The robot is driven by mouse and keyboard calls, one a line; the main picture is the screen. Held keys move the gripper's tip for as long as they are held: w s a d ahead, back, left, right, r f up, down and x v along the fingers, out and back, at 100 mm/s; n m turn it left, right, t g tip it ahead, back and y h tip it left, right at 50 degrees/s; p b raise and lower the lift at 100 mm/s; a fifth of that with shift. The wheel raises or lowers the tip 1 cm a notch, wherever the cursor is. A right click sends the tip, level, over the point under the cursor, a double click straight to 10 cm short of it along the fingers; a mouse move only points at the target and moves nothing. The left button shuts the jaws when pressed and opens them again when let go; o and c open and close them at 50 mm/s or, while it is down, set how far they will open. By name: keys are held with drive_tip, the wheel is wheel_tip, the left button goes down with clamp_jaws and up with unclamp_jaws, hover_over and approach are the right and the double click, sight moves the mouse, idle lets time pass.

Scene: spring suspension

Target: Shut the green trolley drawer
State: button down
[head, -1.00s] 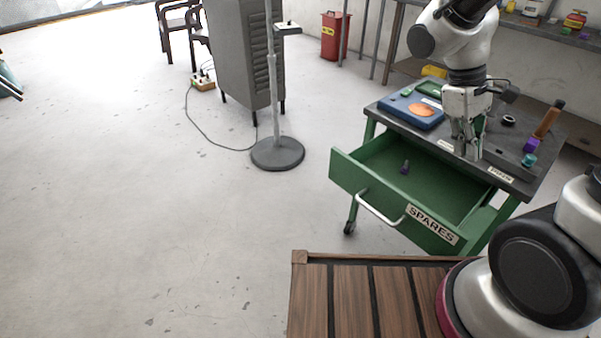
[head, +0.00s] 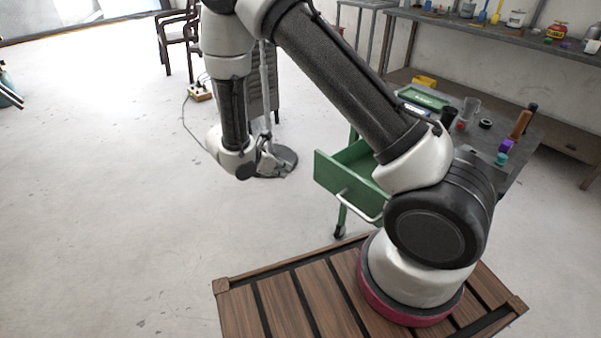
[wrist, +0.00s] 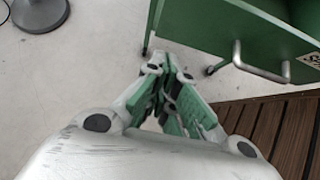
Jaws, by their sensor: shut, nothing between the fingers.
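The green drawer (head: 333,181) of the trolley is pulled open in the head view. Its pale bar handle (head: 361,208) is on its front, and my arm hides its right part.
A round stand base (head: 285,158) is on the floor behind my gripper. A bench (head: 470,22) lines the wall.

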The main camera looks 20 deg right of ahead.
approach(316, 174)
wheel_tip(316, 174, down, 4)
drive_tip(key=d, duration=0.2)
drive_tip(key=w+d, duration=0.1)
drive_tip(key=shift+r, duration=0.3)
drive_tip(key=w+d, duration=0.4)
drive_tip(key=d, duration=0.8)
drive_tip(key=w+d, duration=0.5)
drive_tip(key=d, duration=0.8)
drive_tip(key=shift+d, duration=0.15)
drive_tip(key=shift+w+d+r, duration=0.1)
drive_tip(key=shift+r, duration=0.1)
